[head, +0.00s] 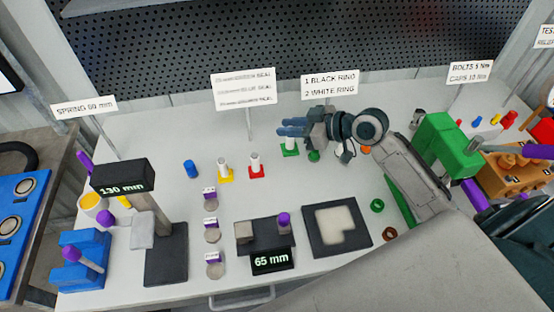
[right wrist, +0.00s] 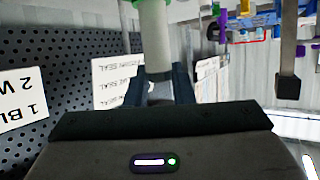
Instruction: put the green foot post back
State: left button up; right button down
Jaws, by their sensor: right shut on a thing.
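The green foot post (head: 290,149) has a pale upright shaft on a green square foot. In the head view it is upright below the fingers of my right gripper (head: 291,127), right of the red foot post (head: 256,166). In the right wrist view its pale shaft (right wrist: 155,30) runs between the two fingers of my right gripper (right wrist: 159,85), which is shut on it. The fingers hide the shaft's top in the head view. I cannot tell whether the foot touches the table. My left gripper is not in view.
A yellow foot post (head: 226,170) and a blue cylinder (head: 190,169) stand left of the red post. A small green piece (head: 313,156) lies close to the right of the green foot. Sign stands (head: 248,118) rise behind. A black-framed tray (head: 337,251) lies in front.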

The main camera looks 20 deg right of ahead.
aim_at(287, 148)
jog(key=shift+w+d+f, duration=0.1)
jog(key=shift+w+f, duration=0.1)
jog(key=shift+w, duration=0.25)
jog(key=shift+w+f, duration=0.2)
jog(key=shift+w, duration=0.25)
jog(key=f+p, duration=0.2)
jog(key=f, duration=0.6)
jog(key=shift+s, duration=0.2)
jog(key=shift+f+p, duration=0.25)
jog(key=shift+p, duration=0.05)
jog(key=shift+s, duration=0.1)
jog(key=shift+f, duration=0.2)
jog(key=c, duration=1.2)
grip_release()
jog(key=shift+c, duration=0.2)
jog(key=shift+r, duration=0.1)
jog(key=shift+r, duration=0.15)
